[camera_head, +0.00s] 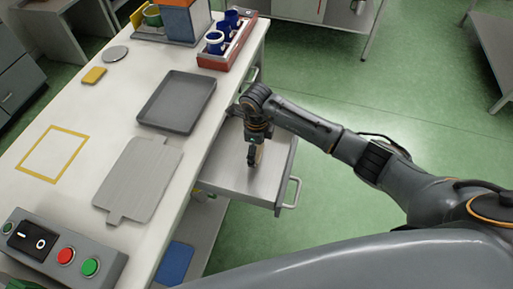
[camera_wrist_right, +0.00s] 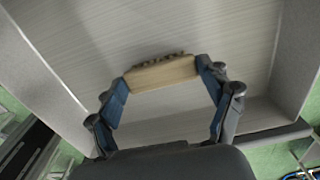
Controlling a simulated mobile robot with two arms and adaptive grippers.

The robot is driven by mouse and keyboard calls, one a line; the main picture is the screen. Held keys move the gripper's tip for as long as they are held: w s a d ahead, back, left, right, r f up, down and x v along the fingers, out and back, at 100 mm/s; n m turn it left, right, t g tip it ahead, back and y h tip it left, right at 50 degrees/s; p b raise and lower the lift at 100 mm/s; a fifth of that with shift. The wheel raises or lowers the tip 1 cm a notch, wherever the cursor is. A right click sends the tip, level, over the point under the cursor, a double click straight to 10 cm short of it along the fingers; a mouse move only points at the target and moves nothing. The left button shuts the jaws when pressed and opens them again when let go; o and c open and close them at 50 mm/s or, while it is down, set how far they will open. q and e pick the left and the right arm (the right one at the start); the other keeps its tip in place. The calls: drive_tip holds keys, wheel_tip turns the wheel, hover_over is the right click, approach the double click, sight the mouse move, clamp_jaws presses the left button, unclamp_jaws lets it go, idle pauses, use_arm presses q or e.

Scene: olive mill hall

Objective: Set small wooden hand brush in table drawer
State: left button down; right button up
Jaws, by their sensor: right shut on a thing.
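The small wooden hand brush (camera_wrist_right: 162,75) is a light wooden block with dark bristles along its far edge in the right wrist view. My right gripper (camera_wrist_right: 163,82) is shut on it, one finger at each end. In the head view the brush (camera_head: 258,156) shows below my right gripper (camera_head: 253,152), over the inside of the open table drawer (camera_head: 226,174). Whether the brush touches the drawer floor I cannot tell. The drawer also fills much of the right wrist view (camera_wrist_right: 90,45), with its walls at both sides. My left gripper is not in view.
The white table (camera_head: 60,110) carries a dark tray (camera_head: 178,88), a grey board (camera_head: 140,180), a control box with buttons (camera_head: 60,250) and a red crate with blue mugs (camera_head: 228,58). A blue item (camera_head: 174,263) lies below the tabletop. Green floor is free to the right.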

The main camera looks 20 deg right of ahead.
drive_tip(key=shift+f, duration=0.1)
drive_tip(key=o, duration=1.1)
drive_tip(key=shift+c, duration=0.2)
drive_tip(key=shift+r, duration=0.35)
wheel_tip(320, 180, up, 12)
drive_tip(key=b, duration=0.1)
drive_tip(key=shift+f, duration=0.2)
drive_tip(key=shift+s+f, duration=0.1)
